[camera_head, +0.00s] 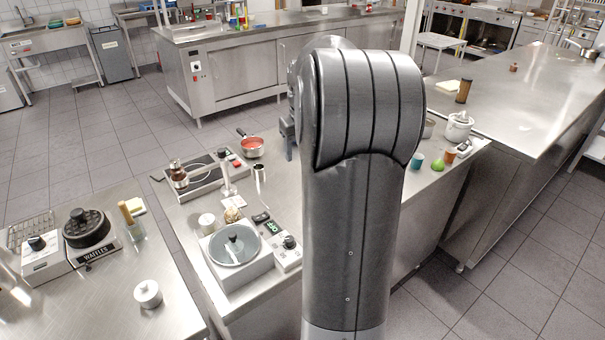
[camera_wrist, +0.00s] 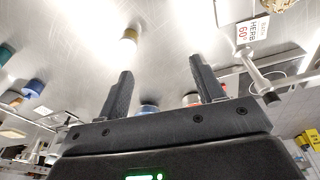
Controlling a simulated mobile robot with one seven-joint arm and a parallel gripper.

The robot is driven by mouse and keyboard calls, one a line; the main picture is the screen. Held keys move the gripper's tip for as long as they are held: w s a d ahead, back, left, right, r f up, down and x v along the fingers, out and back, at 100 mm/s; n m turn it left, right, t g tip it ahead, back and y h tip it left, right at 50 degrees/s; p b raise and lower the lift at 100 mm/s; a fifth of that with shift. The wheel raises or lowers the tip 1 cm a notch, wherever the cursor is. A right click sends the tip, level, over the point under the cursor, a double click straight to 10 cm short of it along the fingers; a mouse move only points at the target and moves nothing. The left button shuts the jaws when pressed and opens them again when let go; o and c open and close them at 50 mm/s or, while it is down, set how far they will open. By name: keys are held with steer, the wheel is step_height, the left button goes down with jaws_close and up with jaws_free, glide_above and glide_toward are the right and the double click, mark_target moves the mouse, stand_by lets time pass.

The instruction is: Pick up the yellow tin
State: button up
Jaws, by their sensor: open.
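My gripper (camera_wrist: 160,65) is open, with its two dark fingers apart and nothing held between them. In the wrist view, a small round thing with a yellowish rim (camera_wrist: 130,35) stands on the steel counter beyond the fingers, slightly left of the gap between their tips. It looks like the yellow tin, but glare washes it out and I cannot be sure. It is apart from the fingers. In the head view I cannot make out the yellow tin; my arm covers the middle of the counter.
The head view shows a red pan (camera_head: 251,147), a scale with a round dish (camera_head: 234,246), a teal cup (camera_head: 417,161), a green fruit (camera_head: 437,164) and a white lidded pot (camera_head: 459,126) on the counter. A sign on a stand (camera_wrist: 252,31) is right of my fingers in the wrist view.

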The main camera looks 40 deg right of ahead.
steer(key=shift+y, duration=0.3)
steer(key=d+f, duration=0.1)
steer(key=d, duration=0.1)
steer(key=d+f, duration=0.2)
steer(key=d, duration=0.1)
steer(key=d+f, duration=0.2)
steer(key=d, duration=0.1)
steer(key=shift+w+d, duration=0.25)
steer(key=f, duration=0.4)
steer(key=shift+w+f, duration=0.3)
steer(key=shift+f, duration=0.05)
steer(key=shift+w+a+f, duration=0.1)
steer(key=shift+w+f, duration=0.1)
steer(key=shift+f, duration=1.2)
steer(key=shift+w+f, duration=0.2)
steer(key=shift+f, duration=1.15)
steer(key=c, duration=1.1)
